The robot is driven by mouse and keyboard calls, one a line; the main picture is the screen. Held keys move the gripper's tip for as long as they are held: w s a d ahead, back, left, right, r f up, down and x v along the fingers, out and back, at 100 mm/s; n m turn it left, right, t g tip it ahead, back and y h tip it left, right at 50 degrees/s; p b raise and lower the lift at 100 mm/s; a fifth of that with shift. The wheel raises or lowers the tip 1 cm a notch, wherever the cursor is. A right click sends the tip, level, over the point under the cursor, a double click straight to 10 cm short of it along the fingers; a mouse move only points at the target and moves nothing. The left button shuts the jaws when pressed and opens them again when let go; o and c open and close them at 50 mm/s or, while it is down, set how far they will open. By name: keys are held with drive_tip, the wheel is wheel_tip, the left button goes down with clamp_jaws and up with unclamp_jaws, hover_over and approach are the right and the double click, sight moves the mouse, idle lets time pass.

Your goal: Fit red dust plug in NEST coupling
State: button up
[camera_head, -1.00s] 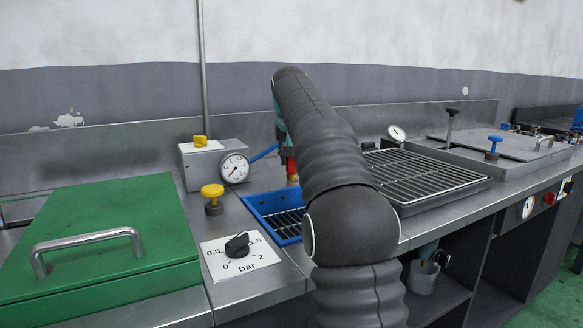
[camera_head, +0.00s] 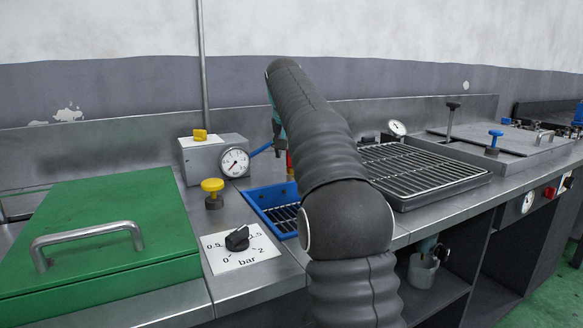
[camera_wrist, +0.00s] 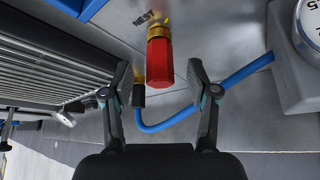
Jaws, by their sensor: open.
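The red dust plug (camera_wrist: 159,63) is a red cylinder in the wrist view. It lies in line with the brass NEST coupling (camera_wrist: 158,28), next to the printed NEST label, and its far end meets the brass; how deep it sits I cannot tell. My gripper (camera_wrist: 160,76) is open, one finger on each side of the plug, with a visible gap at both sides. In the head view my gripper (camera_head: 277,128) is mostly hidden behind my arm, and only a thin red strip of the plug (camera_head: 289,160) shows below it.
A blue hose (camera_wrist: 190,109) runs close by my fingers. The blue tray (camera_head: 262,203) with a grid, the gauge box (camera_head: 213,152) and a yellow knob (camera_head: 212,190) are near. A grated basin (camera_head: 425,172) is right, a green lid (camera_head: 110,225) left.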

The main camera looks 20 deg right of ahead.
drive_tip(key=v, duration=1.1)
drive_tip(key=shift+s+r, duration=0.1)
drive_tip(key=shift+s, duration=0.05)
